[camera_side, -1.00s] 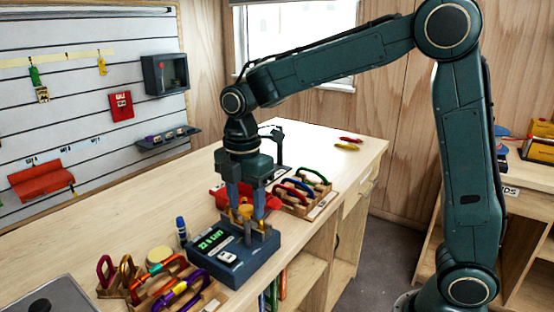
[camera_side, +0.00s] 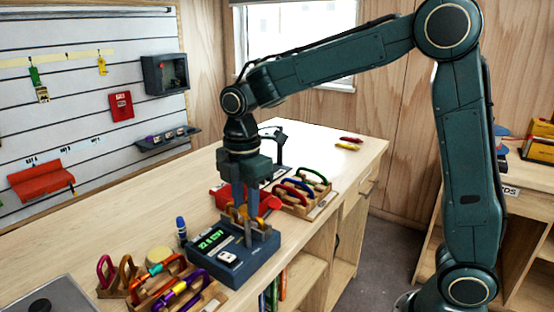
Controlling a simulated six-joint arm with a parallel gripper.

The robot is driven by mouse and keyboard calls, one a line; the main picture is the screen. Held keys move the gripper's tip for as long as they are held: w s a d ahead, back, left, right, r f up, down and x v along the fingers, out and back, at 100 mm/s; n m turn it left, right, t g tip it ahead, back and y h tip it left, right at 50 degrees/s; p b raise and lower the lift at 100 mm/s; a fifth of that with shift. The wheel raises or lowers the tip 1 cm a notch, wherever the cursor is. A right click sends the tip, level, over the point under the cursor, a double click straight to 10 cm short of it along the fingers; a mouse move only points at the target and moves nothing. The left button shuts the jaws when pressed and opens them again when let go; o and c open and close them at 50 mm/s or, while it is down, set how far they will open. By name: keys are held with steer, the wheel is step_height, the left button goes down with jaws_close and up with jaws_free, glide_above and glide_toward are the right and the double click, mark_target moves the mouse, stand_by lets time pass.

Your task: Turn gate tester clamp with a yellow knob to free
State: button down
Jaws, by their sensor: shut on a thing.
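The gate tester (camera_side: 232,268) is a dark blue-grey box with a lit green display and a white button, near the bench's front edge. Its clamp with the yellow knob (camera_side: 235,214) stands at the back of the box, mostly hidden by my fingers. My gripper (camera_side: 243,222) points straight down over the clamp and is shut on the yellow knob. The fingers now show one in front of the other. I cannot read the knob's exact angle.
Racks of coloured carabiners stand at front left (camera_side: 177,290) and behind right (camera_side: 303,195). A blue-capped marker (camera_side: 181,230) stands left of the tester, and a red item (camera_side: 267,201) lies behind it. The back of the bench is mostly clear.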

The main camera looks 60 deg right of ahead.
steer(key=m, duration=0.8)
steer(key=shift+m, duration=0.3)
steer(key=m, duration=0.4)
steer(key=shift+m, duration=2)
steer(key=shift+r, duration=0.1)
steer(key=c, duration=1.1)
jaws_free()
step_height(320, 180, up, 14)
